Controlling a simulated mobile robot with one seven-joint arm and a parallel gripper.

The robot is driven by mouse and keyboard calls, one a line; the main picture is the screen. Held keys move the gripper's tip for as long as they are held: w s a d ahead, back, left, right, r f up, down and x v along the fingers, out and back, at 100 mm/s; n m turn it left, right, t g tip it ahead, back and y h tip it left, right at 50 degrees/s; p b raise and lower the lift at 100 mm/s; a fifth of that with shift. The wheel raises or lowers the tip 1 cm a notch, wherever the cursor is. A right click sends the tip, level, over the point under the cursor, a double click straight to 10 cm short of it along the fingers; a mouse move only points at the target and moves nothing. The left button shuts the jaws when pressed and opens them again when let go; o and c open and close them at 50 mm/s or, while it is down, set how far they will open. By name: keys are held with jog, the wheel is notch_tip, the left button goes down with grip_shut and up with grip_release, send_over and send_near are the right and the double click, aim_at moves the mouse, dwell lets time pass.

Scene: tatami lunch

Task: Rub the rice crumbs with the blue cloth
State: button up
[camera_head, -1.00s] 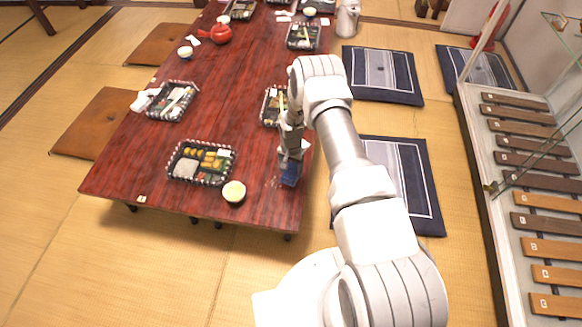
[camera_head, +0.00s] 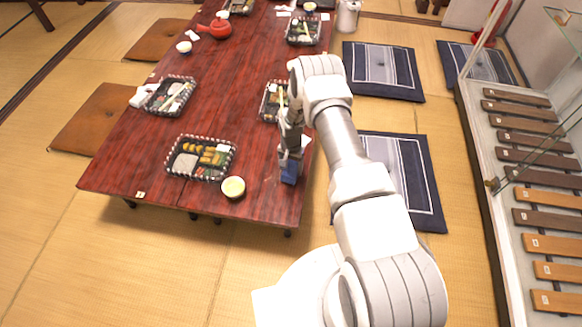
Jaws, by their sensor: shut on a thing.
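The blue cloth (camera_head: 290,172) is at the right edge of the red wooden table (camera_head: 262,198), beneath my gripper. My gripper (camera_head: 289,157) points down and is shut on the cloth. The cloth hangs below the fingers at the tabletop; whether it presses on the wood I cannot tell. I cannot make out the rice crumbs now; they are too small or hidden by the cloth and arm.
A bento tray (camera_head: 201,158) and a cup of green tea (camera_head: 233,187) stand left of the cloth. Another bento (camera_head: 270,101) sits just behind my gripper. A red teapot (camera_head: 214,27) is farther back. Dark blue cushions (camera_head: 425,190) lie right of the table.

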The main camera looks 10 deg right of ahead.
jog(key=shift+f+b, duration=0.8)
jog(key=shift+f, duration=0.1)
jog(key=shift+w+a+b, duration=0.25)
jog(key=shift+a+b, duration=0.25)
jog(key=shift+a, duration=0.1)
jog(key=shift+w+a+b, duration=0.25)
jog(key=shift+a+b, duration=0.2)
jog(key=shift+a, duration=0.1)
jog(key=shift+w+a+r, duration=0.1)
jog(key=shift+w+a, duration=0.15)
jog(key=shift+a, duration=0.3)
jog(key=shift+w+a+f+b, duration=0.15)
jog(key=shift+a+b, duration=0.25)
jog(key=shift+b, duration=0.15)
jog(key=shift+w+a+f+b, duration=0.1)
jog(key=shift+w+a+b, duration=0.05)
jog(key=shift+a+b, duration=0.35)
jog(key=shift+w+a+b, duration=0.25)
jog(key=shift+a+b, duration=0.3)
jog(key=shift+a, duration=0.05)
jog(key=shift+w+a+b, duration=0.25)
jog(key=shift+a+b, duration=0.3)
jog(key=shift+a, duration=0.05)
jog(key=shift+w+a+r, duration=0.1)
jog(key=shift+w+a, duration=0.15)
jog(key=shift+a, duration=0.25)
jog(key=shift+w+a+r, duration=0.1)
jog(key=shift+w+a, duration=0.1)
jog(key=shift+a, duration=0.3)
jog(key=shift+f, duration=0.1)
